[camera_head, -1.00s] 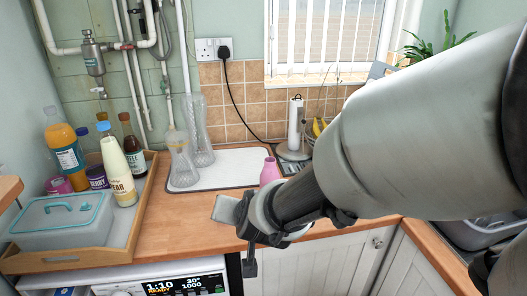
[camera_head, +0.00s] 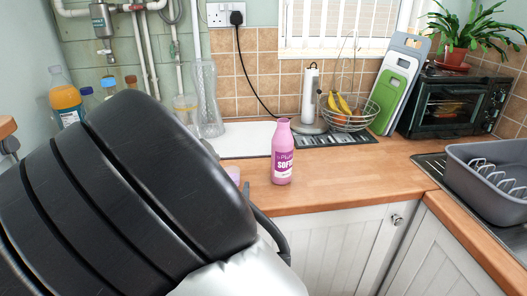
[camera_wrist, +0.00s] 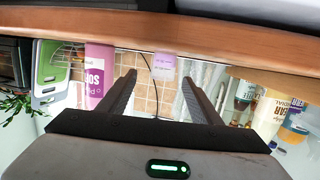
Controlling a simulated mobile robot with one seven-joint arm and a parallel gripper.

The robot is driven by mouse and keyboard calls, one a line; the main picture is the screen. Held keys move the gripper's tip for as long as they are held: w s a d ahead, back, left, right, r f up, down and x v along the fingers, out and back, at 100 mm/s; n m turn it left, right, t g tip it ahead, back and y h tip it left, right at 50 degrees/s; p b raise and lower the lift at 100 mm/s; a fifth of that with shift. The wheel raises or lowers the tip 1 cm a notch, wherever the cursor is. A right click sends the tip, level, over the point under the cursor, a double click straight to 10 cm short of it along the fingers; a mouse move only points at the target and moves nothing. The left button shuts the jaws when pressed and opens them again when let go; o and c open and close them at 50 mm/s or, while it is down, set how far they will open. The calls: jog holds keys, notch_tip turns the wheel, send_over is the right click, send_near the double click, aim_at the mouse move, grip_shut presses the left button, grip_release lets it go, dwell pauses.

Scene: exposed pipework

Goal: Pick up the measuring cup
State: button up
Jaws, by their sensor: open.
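My gripper (camera_wrist: 159,80) is open and empty in the wrist view, which is upside down. A small pale pink, see-through item (camera_wrist: 163,66) stands at the counter's edge, seen between the fingertips and beyond them. In the head view its pink edge (camera_head: 233,175) shows past my arm, which hides the rest and my gripper. It may be the measuring cup, but I cannot tell for certain. A pink bottle (camera_head: 282,155) stands upright to its right; the bottle also shows left of the fingers in the wrist view (camera_wrist: 98,72).
Glass vessels (camera_head: 206,98) and an orange bottle (camera_head: 65,97) stand behind my arm. A fruit basket (camera_head: 347,112), chopping boards (camera_head: 400,85) and a black oven (camera_head: 457,102) stand at the back. A grey dish rack (camera_head: 490,175) is at right. The front counter (camera_head: 350,178) is clear.

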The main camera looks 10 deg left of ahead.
jog(key=b+x, duration=0.1)
jog(key=x, duration=0.2)
jog(key=shift+w+f, duration=0.1)
jog(key=shift+w, duration=0.1)
jog(key=w+b, duration=0.1)
jog(key=w+f+b, duration=0.1)
jog(key=w+a+f+b, duration=0.1)
jog(key=w, duration=0.1)
jog(key=shift+w+f+b, duration=0.1)
jog(key=shift+f+b, duration=0.05)
jog(key=shift+b, duration=0.2)
jog(key=shift+w, duration=0.35)
jog(key=shift+c, duration=0.4)
jog(key=c, duration=1)
